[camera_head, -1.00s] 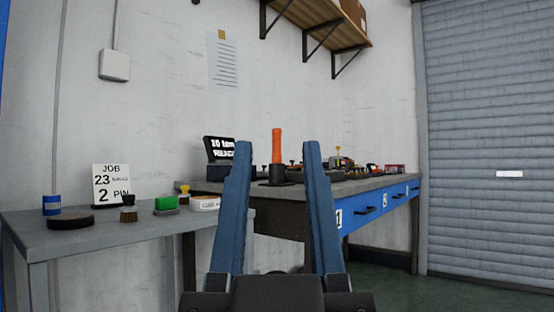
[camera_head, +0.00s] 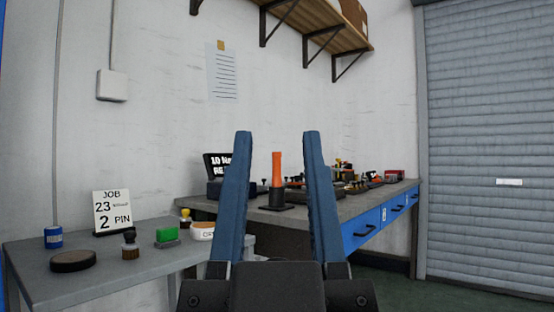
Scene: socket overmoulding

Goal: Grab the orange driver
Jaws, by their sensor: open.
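The orange driver (camera_head: 277,168) stands upright in a dark stand (camera_head: 277,201) near the front of the workbench (camera_head: 340,207). Its orange handle points up. My gripper (camera_head: 277,138) is open, with one blue finger on each side of the driver in the picture. Nothing is between the fingers that I can see touching them. The driver looks farther off than the fingertips, though the exact gap is hard to tell.
A black display (camera_head: 215,165) stands behind the left finger. Several small tools lie along the bench to the right.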

